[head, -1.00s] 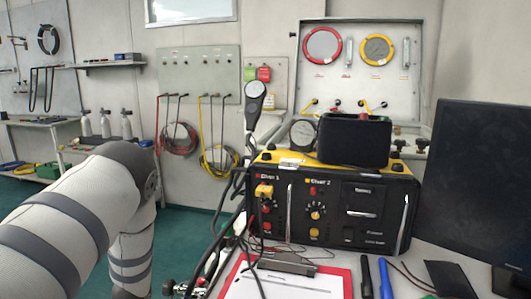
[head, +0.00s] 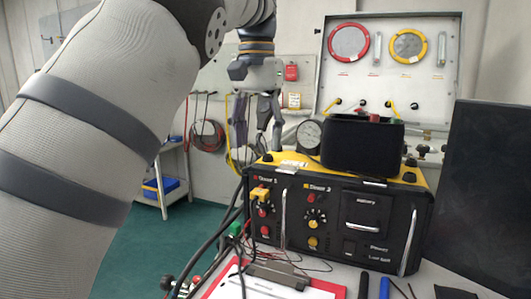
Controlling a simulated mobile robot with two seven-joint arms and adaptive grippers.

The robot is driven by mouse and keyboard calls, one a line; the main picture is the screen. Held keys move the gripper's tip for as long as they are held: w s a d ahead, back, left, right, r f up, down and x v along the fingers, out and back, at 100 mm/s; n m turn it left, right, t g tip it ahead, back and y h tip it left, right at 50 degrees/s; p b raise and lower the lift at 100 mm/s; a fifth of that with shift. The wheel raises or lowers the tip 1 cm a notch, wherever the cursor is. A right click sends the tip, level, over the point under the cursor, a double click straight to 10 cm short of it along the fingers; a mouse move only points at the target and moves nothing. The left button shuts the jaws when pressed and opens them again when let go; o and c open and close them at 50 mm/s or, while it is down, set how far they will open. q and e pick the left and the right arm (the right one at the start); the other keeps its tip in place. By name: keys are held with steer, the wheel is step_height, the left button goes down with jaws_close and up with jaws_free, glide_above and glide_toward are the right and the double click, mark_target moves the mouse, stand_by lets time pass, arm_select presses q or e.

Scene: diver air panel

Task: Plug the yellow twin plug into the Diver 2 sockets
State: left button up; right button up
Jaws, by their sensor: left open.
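The yellow twin plug (head: 258,194) sits at the Diver 1 column on the left of the front of the black and yellow air panel box (head: 345,238). A dark cable hangs from it. The Diver 2 column (head: 316,217) is to its right, with a knob, a red piece above it and a yellow socket (head: 313,241) below; no plug shows there. My left gripper (head: 257,140) is open and empty, fingers pointing down, above and behind the box's left end. It is well above the plug and apart from it. My right gripper is not in view.
A black bin (head: 362,145) and a round gauge (head: 309,134) stand on or behind the box. A dark monitor (head: 486,190) blocks the right side. A red clipboard (head: 320,286) and pens lie in front. Loose cables run down at the box's left.

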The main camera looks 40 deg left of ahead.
mark_target(257, 193)
arm_select(q)
step_height(257, 193, down, 11)
steer(key=shift+r+p, duration=0.15)
steer(key=shift+p, duration=0.25)
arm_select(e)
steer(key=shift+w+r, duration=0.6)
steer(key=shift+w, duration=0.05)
arm_select(q)
steer(key=shift+c, duration=0.3)
jaws_close()
steer(key=shift+s+d, duration=0.25)
steer(key=shift+s, duration=0.65)
steer(key=shift+s+d, duration=0.25)
steer(key=shift+s, duration=0.6)
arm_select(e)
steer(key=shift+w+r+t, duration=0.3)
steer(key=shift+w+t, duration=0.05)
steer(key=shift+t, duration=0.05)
arm_select(q)
steer(key=d, duration=1.2)
steer(key=shift+w+a, duration=0.3)
steer(key=shift+w, duration=0.55)
steer(key=shift+w+a, duration=0.3)
steer(key=shift+w, duration=0.5)
steer(key=shift+w+a, duration=0.3)
steer(key=shift+w, duration=0.55)
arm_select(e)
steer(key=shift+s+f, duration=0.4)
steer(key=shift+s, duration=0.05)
